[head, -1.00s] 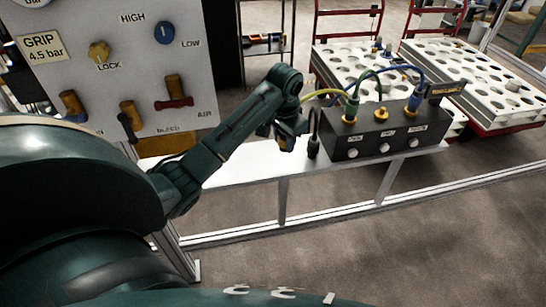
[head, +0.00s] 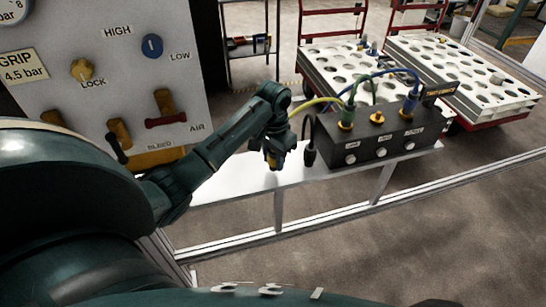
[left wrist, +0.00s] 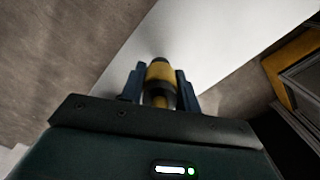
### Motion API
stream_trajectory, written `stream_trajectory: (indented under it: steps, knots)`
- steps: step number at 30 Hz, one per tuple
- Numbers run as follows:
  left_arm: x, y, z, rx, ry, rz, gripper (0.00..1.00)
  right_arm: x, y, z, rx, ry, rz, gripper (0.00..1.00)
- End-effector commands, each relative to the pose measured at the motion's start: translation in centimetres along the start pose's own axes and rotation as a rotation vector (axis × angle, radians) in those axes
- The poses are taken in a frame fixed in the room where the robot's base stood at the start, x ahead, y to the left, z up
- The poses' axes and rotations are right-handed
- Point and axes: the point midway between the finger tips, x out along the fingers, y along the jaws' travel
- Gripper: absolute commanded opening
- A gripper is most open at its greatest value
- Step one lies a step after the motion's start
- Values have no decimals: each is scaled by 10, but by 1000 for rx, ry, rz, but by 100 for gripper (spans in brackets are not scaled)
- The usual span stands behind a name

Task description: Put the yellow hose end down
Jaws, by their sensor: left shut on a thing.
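My left gripper (head: 272,162) is shut on the yellow hose end and points down over the white shelf, left of the black socket box. In the left wrist view the yellow hose end (left wrist: 160,72), with a dark tip, sits between the two fingers (left wrist: 160,88), the pale shelf beyond it. I cannot tell whether its tip touches the shelf. The yellow hose (head: 312,103) arcs from behind my wrist toward the back of the box. My right gripper is not in view.
The black box (head: 368,150) holds a green plug (head: 347,116), a yellow socket piece (head: 377,118) and a blue plug (head: 411,104). A black hose end (head: 309,157) stands at its left. The shelf's (head: 225,182) left part is bare, beside a control panel (head: 120,70).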

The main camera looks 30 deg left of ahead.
Motion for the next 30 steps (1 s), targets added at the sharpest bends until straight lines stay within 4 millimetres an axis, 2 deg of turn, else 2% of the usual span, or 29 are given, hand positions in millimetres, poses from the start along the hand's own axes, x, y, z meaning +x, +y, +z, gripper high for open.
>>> stream_trajectory:
  steps: [3, 14, 15, 22, 30]
  knots:
    - [15, 6, 6, 1, 0, 0, 0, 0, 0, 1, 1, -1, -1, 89]
    - [19, 6, 6, 1, 0, -1, 0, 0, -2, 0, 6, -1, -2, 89]
    - [19, 6, 6, 1, 0, -1, 35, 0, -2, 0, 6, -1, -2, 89]
    - [18, 5, 6, 1, 0, -1, 54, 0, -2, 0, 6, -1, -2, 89]
    - [16, 5, 5, 1, 1, -1, 54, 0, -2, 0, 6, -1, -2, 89]
